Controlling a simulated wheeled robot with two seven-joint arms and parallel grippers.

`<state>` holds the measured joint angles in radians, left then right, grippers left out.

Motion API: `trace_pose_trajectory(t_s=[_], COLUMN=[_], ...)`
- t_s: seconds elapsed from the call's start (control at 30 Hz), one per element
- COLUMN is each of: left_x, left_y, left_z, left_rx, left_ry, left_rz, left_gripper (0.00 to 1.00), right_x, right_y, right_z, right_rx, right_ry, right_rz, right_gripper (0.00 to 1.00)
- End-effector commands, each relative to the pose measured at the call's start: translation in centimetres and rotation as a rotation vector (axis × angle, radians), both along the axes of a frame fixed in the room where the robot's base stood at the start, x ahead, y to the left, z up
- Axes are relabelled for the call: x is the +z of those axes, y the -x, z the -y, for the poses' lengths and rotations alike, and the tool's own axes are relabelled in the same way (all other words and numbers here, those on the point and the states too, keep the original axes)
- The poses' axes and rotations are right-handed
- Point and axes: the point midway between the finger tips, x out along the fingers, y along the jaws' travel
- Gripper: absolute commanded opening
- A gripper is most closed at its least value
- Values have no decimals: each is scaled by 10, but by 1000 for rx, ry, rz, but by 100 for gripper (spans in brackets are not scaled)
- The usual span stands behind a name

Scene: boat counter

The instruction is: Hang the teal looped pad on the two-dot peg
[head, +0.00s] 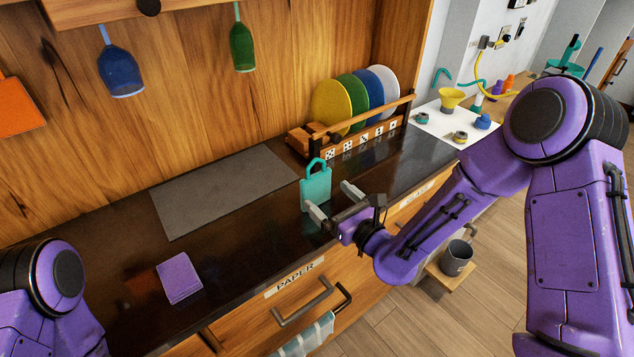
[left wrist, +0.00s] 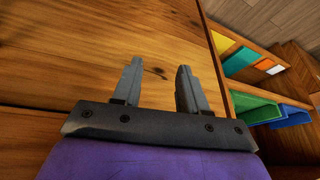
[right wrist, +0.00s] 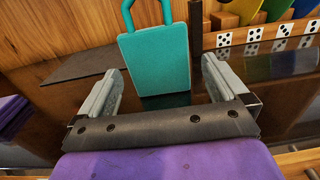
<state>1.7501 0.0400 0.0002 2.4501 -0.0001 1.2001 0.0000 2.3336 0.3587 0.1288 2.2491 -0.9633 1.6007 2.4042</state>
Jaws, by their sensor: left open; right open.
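The teal looped pad (head: 316,189) stands upright at the counter's front part, its loop at the top. It also shows in the right wrist view (right wrist: 155,60), centred beyond the fingers. My right gripper (head: 333,202) is open beside the pad, with nothing clearly held; I cannot tell whether a finger touches it. White tiles with black dots (head: 364,139) line the front of the plate rack; they also show in the right wrist view (right wrist: 253,35). I cannot make out the two-dot peg. My left gripper (left wrist: 158,82) is open and empty before a wooden surface, outside the head view.
The rack holds several coloured plates (head: 332,105). A grey mat (head: 222,190) and a purple pad (head: 179,278) lie on the dark counter. Glasses (head: 121,70) hang above. A white board with small items (head: 436,121) is at right. The counter between mat and purple pad is clear.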

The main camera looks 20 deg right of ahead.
Motion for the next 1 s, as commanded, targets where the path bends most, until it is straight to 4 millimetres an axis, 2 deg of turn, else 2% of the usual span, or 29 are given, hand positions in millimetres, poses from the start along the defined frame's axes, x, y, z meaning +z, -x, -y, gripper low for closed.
trace_pose_trajectory(t_s=[0.17, 0.3, 0.4, 0.67, 0.7, 0.8, 1.0], left_x=[11, 29, 31, 30, 30, 30, 30], left_y=[0, 0, 0, 0, 0, 0, 0], left_z=[0, 0, 0, 0, 0, 0, 0], left_rx=[0, 0, 0, 0, 0, 0, 0], left_ry=[-1, 0, 0, 0, 0, 0, 0], left_rz=[0, 0, 0, 0, 0, 0, 0], left_gripper=[43, 43, 43, 43, 43, 43, 43], right_x=[5, 14, 11, 8, 8, 8, 8], right_y=[-22, -45, -60, -65, -65, -65, -65], right_z=[-11, -18, -21, -22, -22, -22, -22], right_rx=[7, 7, 4, 0, 0, 0, 0], right_ry=[3, 5, 4, 2, 1, 1, 2], right_rz=[0, 1, 0, -2, -1, -1, 0], right_gripper=[100, 100, 100, 100, 94, 64, 64])
